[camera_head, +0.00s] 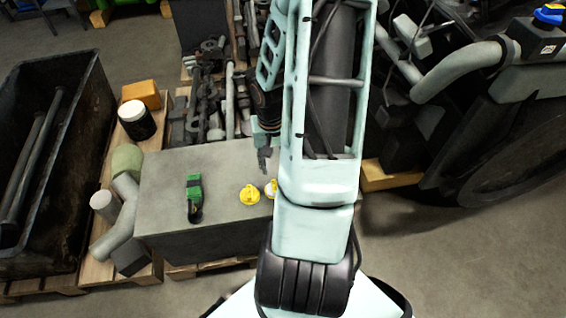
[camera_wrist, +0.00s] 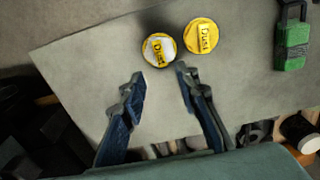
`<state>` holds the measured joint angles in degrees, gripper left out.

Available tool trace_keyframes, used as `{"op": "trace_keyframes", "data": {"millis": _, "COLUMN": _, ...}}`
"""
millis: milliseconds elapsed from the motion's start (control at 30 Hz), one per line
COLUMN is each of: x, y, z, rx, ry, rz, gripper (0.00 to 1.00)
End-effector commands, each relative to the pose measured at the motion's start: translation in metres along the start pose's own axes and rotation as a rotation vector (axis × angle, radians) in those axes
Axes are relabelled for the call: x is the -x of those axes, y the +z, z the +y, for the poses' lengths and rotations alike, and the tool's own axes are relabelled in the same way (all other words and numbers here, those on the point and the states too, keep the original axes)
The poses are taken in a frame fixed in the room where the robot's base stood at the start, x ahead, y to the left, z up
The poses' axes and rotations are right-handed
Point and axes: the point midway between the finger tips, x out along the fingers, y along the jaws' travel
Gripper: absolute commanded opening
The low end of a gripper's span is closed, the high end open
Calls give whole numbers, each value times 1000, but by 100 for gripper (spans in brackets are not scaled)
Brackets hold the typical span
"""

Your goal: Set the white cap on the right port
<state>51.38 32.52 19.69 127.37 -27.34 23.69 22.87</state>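The white cap (camera_wrist: 158,49) lies on the grey block top, with a yellow "Dust" label across its face. In the head view the white cap (camera_head: 269,189) shows at the edge of my arm, which partly hides it. A yellow cap (camera_wrist: 201,36) with a similar label lies right beside it in the wrist view, and also shows in the head view (camera_head: 249,194). My gripper (camera_wrist: 160,76) is open and empty, its fingertips pointing toward the white cap but apart from it. In the head view my gripper (camera_head: 263,158) is above the block. I cannot make out the right port.
A green and black padlock (camera_head: 194,190) lies on the grey block (camera_head: 165,165). A dark open bin (camera_head: 98,95) stands left, with pipe parts (camera_head: 125,190) beside it. Metal parts (camera_head: 212,100) lie behind. A large engine with a pale pipe (camera_head: 450,75) stands right.

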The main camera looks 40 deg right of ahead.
Motion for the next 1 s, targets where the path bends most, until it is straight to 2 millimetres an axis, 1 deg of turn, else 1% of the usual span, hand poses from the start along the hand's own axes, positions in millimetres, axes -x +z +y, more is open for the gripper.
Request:
{"op": "trace_keyframes", "data": {"millis": 100, "x": -6, "y": 5, "z": -2, "rx": 8, "ry": -5, "rz": -6, "gripper": 29}}
{"op": "trace_keyframes", "data": {"millis": 267, "x": -14, "y": 5, "z": -2, "rx": 10, "ry": -5, "rz": -6, "gripper": 29}}
{"op": "trace_keyframes", "data": {"millis": 367, "x": -23, "y": 5, "z": -2, "rx": 10, "ry": -5, "rz": -6, "gripper": 29}}
{"op": "trace_keyframes", "data": {"millis": 800, "x": -74, "y": 6, "z": -2, "rx": 11, "ry": -3, "rz": -7, "gripper": 29}}
{"op": "trace_keyframes", "data": {"millis": 1000, "x": -91, "y": 6, "z": -2, "rx": 10, "ry": -3, "rz": -7, "gripper": 29}}
